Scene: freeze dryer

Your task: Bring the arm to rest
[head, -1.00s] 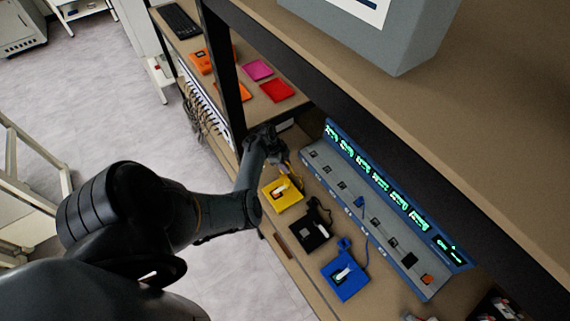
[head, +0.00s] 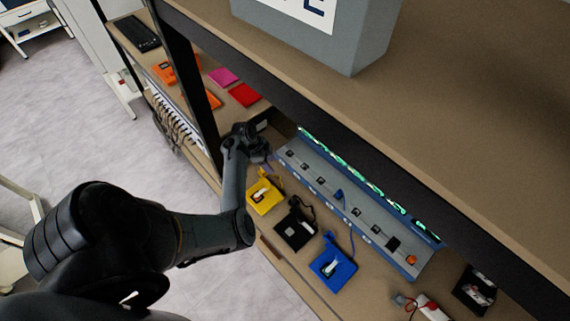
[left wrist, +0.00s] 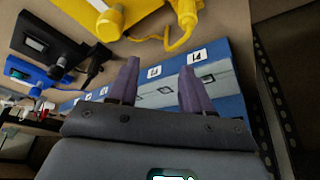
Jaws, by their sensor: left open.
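My left arm reaches in from the left in the head view. Its gripper (head: 262,152) is over the bench near the far left end of the blue-and-grey panel unit (head: 352,207). In the left wrist view its two purple fingers (left wrist: 160,88) stand apart with nothing between them. The front of the panel unit (left wrist: 219,71) lies behind the fingers there. A yellow device (head: 264,196) with a yellow cord is beside the gripper. It also shows in the left wrist view (left wrist: 80,15). My right gripper is not in view.
A black device (head: 295,230) and a blue device (head: 333,267) lie in a row with the yellow one. A shelf (head: 450,110) carrying a grey box (head: 320,35) overhangs the bench. A dark post (head: 190,90) stands left of the gripper. Open floor (head: 90,130) lies left.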

